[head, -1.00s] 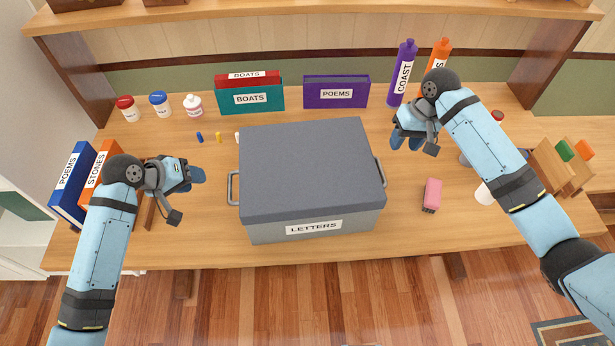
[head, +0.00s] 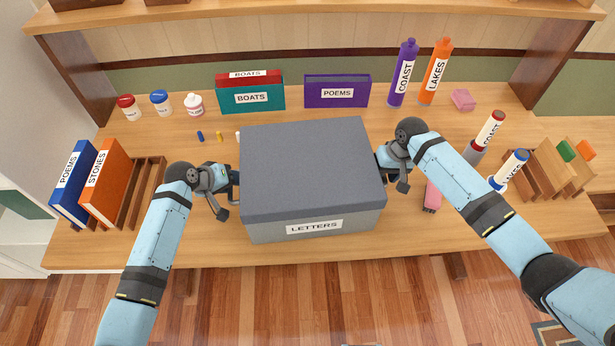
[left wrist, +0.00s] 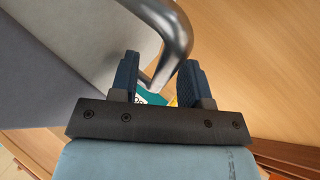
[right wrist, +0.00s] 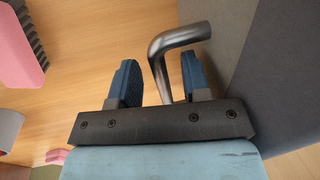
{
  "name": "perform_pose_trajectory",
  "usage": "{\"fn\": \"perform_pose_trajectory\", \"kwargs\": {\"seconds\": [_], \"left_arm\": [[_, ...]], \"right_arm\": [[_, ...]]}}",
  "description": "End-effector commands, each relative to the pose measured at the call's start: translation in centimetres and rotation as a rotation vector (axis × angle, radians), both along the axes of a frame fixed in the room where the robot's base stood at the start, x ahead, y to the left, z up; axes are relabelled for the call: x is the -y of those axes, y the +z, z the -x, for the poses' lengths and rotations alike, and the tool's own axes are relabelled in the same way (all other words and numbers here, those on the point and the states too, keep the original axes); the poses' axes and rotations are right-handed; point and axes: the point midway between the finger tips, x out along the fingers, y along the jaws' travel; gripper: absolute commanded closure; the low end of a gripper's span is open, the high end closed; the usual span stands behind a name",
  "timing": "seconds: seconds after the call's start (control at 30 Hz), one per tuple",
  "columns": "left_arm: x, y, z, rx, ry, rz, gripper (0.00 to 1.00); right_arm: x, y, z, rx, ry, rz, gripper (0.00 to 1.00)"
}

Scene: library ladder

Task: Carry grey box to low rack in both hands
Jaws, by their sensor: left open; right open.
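The grey box (head: 312,165), with a dark grey lid and a LETTERS label, sits on the wooden desk (head: 210,235). My left gripper (head: 233,178) is at the box's left side. In the left wrist view, its open fingers (left wrist: 160,82) are on either side of the left metal handle (left wrist: 172,35). My right gripper (head: 380,160) is at the box's right side. In the right wrist view, its open fingers (right wrist: 160,85) are on either side of the right metal handle (right wrist: 163,60). The low rack is not clearly identifiable in these views.
Blue and orange books (head: 105,185) stand in a slatted holder at left. Small coloured pieces (head: 218,137) lie behind the box's left side.

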Motion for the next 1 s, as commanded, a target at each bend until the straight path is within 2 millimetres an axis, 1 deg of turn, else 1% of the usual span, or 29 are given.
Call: {"fn": "perform_pose_trajectory", "kwargs": {"seconds": [0.23, 0.27, 0.3, 0.37, 0.4, 0.43, 0.47, 1.0], "left_arm": [[0.04, -0.04, -0.02, 0.000, 0.000, 0.000, 0.57], [0.03, -0.05, -0.02, 0.000, 0.000, 0.000, 0.59], [0.04, -0.04, -0.02, 0.000, 0.000, 0.000, 0.69], [0.04, -0.04, -0.01, 0.000, 0.000, 0.000, 0.82], [0.03, -0.04, -0.01, 0.000, 0.000, 0.000, 0.92], [0.03, -0.04, -0.01, 0.000, 0.000, 0.000, 0.98], [0.03, -0.04, -0.01, 0.000, 0.000, 0.000, 1.00], [0.01, -0.03, 0.01, 0.000, 0.000, 0.000, 1.00]], "right_arm": [[-0.03, -0.06, 0.00, 0.000, 0.000, 0.000, 0.57], [-0.03, -0.05, 0.00, 0.000, 0.000, 0.000, 0.59], [-0.03, -0.05, 0.00, 0.000, 0.000, 0.000, 0.68], [-0.03, -0.05, 0.00, 0.000, 0.000, -0.001, 0.82], [-0.03, -0.05, -0.01, 0.000, 0.000, -0.001, 0.91], [-0.03, -0.04, -0.01, 0.000, 0.000, -0.001, 0.98], [-0.03, -0.04, -0.01, 0.000, 0.000, -0.001, 1.00], [-0.02, 0.00, -0.02, 0.000, 0.000, -0.001, 1.00]]}}
